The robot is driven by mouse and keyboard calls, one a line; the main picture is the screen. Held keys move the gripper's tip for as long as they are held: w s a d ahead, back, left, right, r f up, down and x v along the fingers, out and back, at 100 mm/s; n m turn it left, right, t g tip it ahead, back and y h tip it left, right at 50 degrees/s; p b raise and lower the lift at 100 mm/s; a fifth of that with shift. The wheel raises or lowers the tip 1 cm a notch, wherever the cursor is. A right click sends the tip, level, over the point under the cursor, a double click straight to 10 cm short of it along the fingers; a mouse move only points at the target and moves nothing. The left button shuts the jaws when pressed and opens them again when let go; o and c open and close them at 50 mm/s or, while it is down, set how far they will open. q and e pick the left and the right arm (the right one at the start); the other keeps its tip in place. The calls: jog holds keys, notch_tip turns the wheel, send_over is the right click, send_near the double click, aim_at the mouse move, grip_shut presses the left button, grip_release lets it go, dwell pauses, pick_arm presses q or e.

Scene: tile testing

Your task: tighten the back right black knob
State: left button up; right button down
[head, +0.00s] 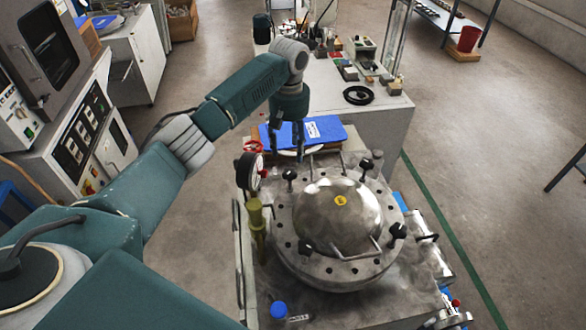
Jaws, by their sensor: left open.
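A round metal vessel (335,222) with a domed lid and a flanged rim stands on a metal bench. Several black knobs sit around the rim. The back right black knob (366,166) stands upright at the far right of the rim. The back left knob (290,176) is at the far left, the front right knob (397,232) and front left knob (305,248) are nearer. My left gripper (286,152) points down, open and empty, above the back left side of the vessel. It is to the left of the back right knob and apart from it. My right gripper is out of view.
A pressure gauge (248,171) and a yellow-green fitting (257,218) stand left of the vessel. Metal handles (352,254) rise from the lid. A blue folder (308,133) lies behind it. A blue-capped bottle (279,310) is at the front.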

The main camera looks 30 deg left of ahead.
pick_arm(q)
jog(key=p, duration=0.1)
send_over(290, 171)
jog(key=f, duration=0.4)
jog(key=shift+s+f, duration=0.3)
jog(key=shift+s, duration=0.05)
jog(key=f, duration=0.3)
jog(key=shift+w, duration=0.35)
jog(key=shift+s+f+p, duration=0.1)
jog(key=shift+f+p, duration=0.2)
jog(key=shift+f, duration=0.55)
jog(key=shift+c, duration=0.3)
jog(key=c, duration=0.9)
jog(key=shift+c, duration=1)
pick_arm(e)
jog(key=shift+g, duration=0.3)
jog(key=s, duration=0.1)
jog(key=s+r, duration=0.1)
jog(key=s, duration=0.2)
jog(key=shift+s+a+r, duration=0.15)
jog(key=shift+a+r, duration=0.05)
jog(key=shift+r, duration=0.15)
